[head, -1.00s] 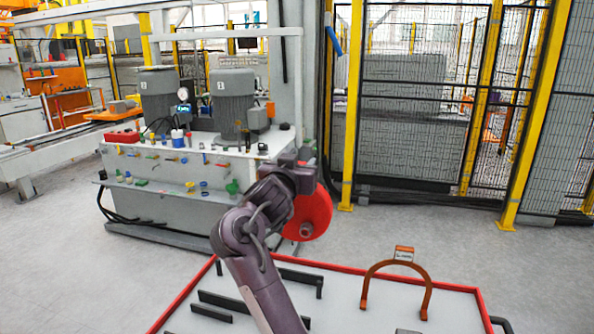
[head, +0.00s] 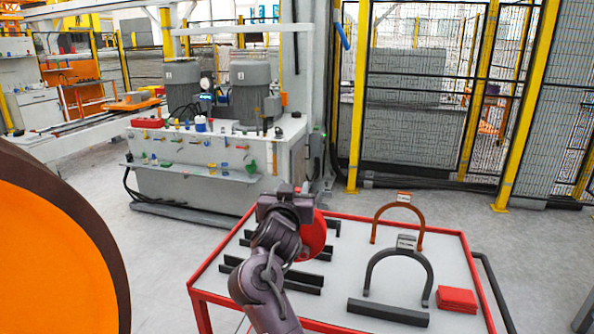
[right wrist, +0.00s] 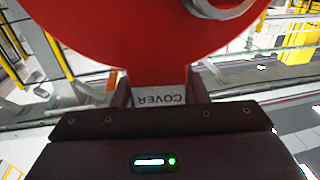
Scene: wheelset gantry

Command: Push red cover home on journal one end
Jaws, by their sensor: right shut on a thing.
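The red cover (head: 313,236) is a round disc held at the end of my right arm in the head view, partly hidden behind the wrist. In the right wrist view the cover (right wrist: 150,45) fills the top, with a tab marked "COVER" between the fingers. My right gripper (right wrist: 160,98) is shut on this tab. A metal ring or hub edge shows on the cover's face at the top. A large orange disc with a dark rim (head: 50,250) stands close at the left edge of the head view, apart from the cover. No journal end is clearly visible. My left gripper is out of view.
A red-edged table (head: 207,270) stands below my right arm. It bears dark bars, an orange arch (head: 398,208), a dark arch (head: 399,255) and a red block (head: 456,299). A hydraulic unit (head: 205,160) stands behind; mesh fencing (head: 415,100) is at the back right.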

